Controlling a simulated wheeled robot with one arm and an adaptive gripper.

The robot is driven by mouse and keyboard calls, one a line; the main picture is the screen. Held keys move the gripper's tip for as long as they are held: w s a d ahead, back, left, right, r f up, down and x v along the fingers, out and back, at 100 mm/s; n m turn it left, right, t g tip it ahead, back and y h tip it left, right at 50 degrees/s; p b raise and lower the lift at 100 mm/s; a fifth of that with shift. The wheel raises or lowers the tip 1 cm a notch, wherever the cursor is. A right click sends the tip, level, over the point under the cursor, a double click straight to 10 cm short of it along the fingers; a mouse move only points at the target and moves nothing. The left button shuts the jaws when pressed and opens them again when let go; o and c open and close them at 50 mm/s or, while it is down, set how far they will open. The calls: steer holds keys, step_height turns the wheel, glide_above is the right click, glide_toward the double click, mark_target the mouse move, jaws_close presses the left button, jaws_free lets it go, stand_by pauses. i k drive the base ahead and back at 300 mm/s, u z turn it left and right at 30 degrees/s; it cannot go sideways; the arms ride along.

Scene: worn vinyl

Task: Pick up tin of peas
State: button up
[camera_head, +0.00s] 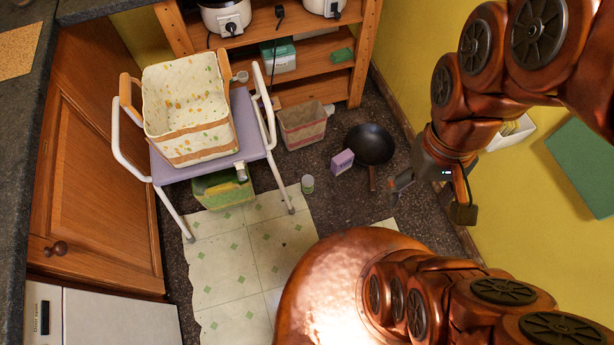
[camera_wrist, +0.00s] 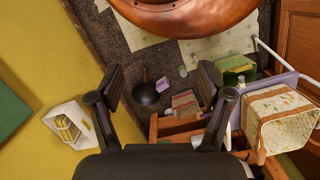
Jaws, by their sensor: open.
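A small tin with a green label and pale top (camera_head: 307,184), which looks like the tin of peas, stands upright on the dark floor beside the pale tiled patch. In the wrist view it is a tiny pale shape (camera_wrist: 183,71), its label too small to read. My gripper (camera_head: 430,200) is open and empty, held high above the floor to the right of the tin. In the wrist view the two fingers of my gripper (camera_wrist: 160,85) are spread wide with nothing between them.
A purple box (camera_head: 342,161) and a black frying pan (camera_head: 372,144) are right of the tin. A brown-and-red basket (camera_head: 303,125) is behind it. A lilac-seated chair (camera_head: 250,140) bears a spotted basket (camera_head: 187,105). A green crate (camera_head: 222,190) sits under the chair. Wooden shelves (camera_head: 315,50) stand behind.

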mark_target(308, 180)
steer(key=u, duration=0.15)
steer(key=k, duration=0.4)
steer(key=u, duration=0.55)
steer(key=k, duration=0.85)
steer(key=z, duration=0.4)
steer(key=i, duration=1.3)
steer(key=u, duration=0.65)
steer(key=i, duration=0.4)
steer(key=u, duration=0.35)
